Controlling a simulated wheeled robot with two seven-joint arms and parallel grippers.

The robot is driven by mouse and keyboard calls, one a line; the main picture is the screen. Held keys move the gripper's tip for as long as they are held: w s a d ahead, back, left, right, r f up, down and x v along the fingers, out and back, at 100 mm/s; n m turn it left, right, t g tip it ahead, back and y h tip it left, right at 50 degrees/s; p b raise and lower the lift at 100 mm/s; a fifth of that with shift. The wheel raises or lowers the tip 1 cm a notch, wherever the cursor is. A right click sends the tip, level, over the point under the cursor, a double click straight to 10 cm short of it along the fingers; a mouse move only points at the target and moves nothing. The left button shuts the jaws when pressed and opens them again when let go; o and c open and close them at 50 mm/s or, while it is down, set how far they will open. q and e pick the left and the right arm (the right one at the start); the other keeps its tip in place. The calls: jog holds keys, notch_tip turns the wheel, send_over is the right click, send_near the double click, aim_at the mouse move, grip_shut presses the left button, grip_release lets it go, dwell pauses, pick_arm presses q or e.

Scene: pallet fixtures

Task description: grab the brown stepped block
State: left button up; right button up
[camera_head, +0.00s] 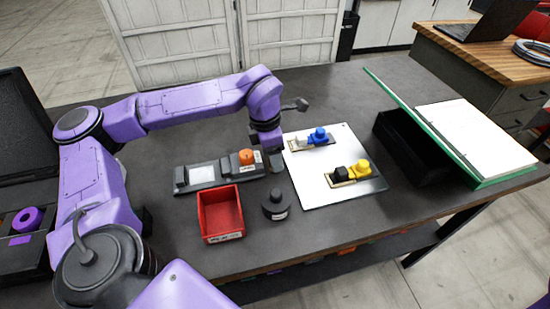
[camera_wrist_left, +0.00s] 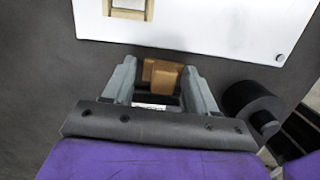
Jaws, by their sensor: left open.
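The brown stepped block (camera_wrist_left: 162,75) shows in the left wrist view, between the two grey fingers of my left gripper (camera_wrist_left: 160,84). The fingers stand apart on either side of it, and I cannot tell whether either touches it. Its near part is partly hidden by the gripper. In the head view my left gripper (camera_head: 275,160) points down beside the white plate, and I cannot make out the block there. My right gripper is not in view.
The white plate (camera_head: 310,180) carries blue and yellow pieces on wooden bases. A dark fixture with an orange knob (camera_head: 246,157), a red bin (camera_head: 221,213) and a black cylinder (camera_head: 275,205) stand close by. A green-edged panel (camera_head: 470,140) leans at the right.

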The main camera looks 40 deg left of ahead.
pick_arm(q)
jog(key=shift+s+r, duration=0.15)
jog(key=shift+s, duration=0.25)
jog(key=shift+c, duration=0.9)
jog(key=shift+w, duration=0.2)
grip_shut()
jog(key=shift+r, duration=0.1)
